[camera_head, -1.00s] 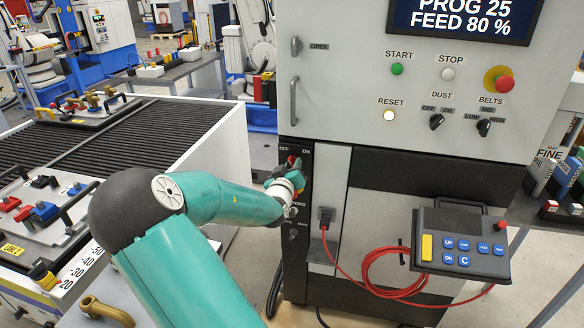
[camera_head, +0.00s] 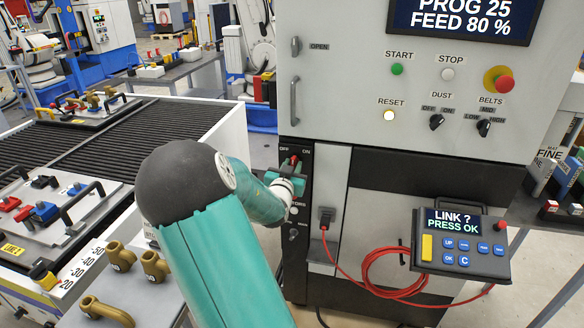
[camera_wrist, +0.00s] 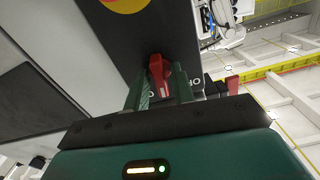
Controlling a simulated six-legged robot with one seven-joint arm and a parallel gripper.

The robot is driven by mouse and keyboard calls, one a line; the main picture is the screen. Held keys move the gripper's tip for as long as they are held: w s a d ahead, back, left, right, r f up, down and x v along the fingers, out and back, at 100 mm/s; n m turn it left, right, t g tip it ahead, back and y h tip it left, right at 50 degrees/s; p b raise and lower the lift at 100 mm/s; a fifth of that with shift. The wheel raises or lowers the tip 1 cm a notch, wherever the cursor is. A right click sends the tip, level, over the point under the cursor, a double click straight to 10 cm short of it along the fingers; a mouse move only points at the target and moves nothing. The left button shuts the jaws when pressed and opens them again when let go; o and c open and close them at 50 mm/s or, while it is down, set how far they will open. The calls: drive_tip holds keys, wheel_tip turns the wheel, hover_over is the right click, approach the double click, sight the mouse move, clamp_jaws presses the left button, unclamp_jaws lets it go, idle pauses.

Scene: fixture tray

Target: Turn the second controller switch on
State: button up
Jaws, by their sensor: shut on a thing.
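A red switch handle (camera_head: 294,160) sits on the dark strip at the left edge of the machine cabinet, below OFF and ON labels. My gripper (camera_head: 288,175) is at this handle, its green fingers closed on it. In the wrist view the red handle (camera_wrist: 157,72) stands between the two fingers of my gripper (camera_wrist: 160,88). My gripper hides part of the switch and nearby labels. The hand-held controller (camera_head: 462,245) hangs at the cabinet's right front; its screen reads LINK ? PRESS OK.
A red cable (camera_head: 370,275) runs from a socket (camera_head: 326,215) to the controller. The cabinet panel carries a lit reset button (camera_head: 389,115), knobs and a red stop button (camera_head: 503,83). At left is a ribbed table (camera_head: 130,135) with fixture trays.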

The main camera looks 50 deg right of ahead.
drive_tip(key=m, duration=0.4)
drive_tip(key=shift+m, duration=0.3)
idle(0.3)
drive_tip(key=o, duration=0.7)
drive_tip(key=v, duration=1.3)
drive_tip(key=shift+s+a, duration=0.2)
drive_tip(key=shift+a, duration=0.15)
